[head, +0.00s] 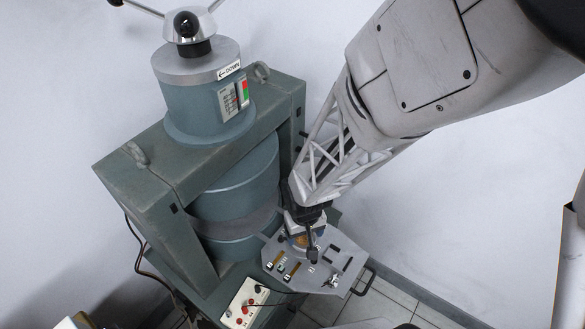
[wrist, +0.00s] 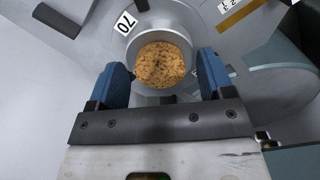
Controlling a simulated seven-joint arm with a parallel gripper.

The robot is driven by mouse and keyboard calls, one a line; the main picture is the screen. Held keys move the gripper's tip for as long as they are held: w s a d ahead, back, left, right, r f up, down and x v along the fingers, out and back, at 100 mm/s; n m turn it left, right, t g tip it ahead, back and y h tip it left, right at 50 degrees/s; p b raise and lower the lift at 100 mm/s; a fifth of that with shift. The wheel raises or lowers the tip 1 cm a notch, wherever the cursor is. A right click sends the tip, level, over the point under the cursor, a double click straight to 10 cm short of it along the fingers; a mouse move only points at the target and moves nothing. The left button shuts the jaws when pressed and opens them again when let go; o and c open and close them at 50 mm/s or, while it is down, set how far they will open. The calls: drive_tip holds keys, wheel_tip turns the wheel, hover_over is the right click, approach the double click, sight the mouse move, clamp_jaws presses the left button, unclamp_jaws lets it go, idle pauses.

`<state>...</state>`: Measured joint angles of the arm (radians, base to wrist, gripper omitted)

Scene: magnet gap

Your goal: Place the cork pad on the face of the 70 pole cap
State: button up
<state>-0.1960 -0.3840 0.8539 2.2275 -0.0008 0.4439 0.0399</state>
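The cork pad (wrist: 160,64) is a round, speckled brown disc in the wrist view. It appears to lie over the face of the grey round pole cap (wrist: 160,36), beside the label 70 (wrist: 125,23). Some bare metal shows around its upper edge; whether it lies fully flat cannot be told. My gripper (wrist: 163,72) has its blue fingers on either side of the pad, with a narrow gap on each side, so it looks open. In the head view my gripper (head: 300,236) is down at the grey tray, hiding most of the pad and cap.
The grey tray (head: 335,246) has labelled slots and sits before the green magnet frame (head: 150,185) with its blue-grey poles (head: 235,195). A black handle (head: 366,283) sticks out at the tray's right.

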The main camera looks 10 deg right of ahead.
drive_tip(key=shift+r, duration=0.1)
idle(0.3)
wheel_tip(320, 180, up, 12)
idle(0.7)
idle(0.5)
drive_tip(key=s+d+r+t, duration=0.1)
drive_tip(key=s+d+r, duration=0.1)
drive_tip(key=r, duration=0.5)
drive_tip(key=s+d+r+m, duration=0.1)
drive_tip(key=s+d+r, duration=0.2)
drive_tip(key=r, duration=0.4)
drive_tip(key=s+d+r+m+t, duration=0.1)
drive_tip(key=s+d+r, duration=0.1)
drive_tip(key=r, duration=0.6)
drive_tip(key=shift+s+d+t, duration=0.3)
drive_tip(key=shift+s+d, duration=0.1)
drive_tip(key=shift+s, duration=0.1)
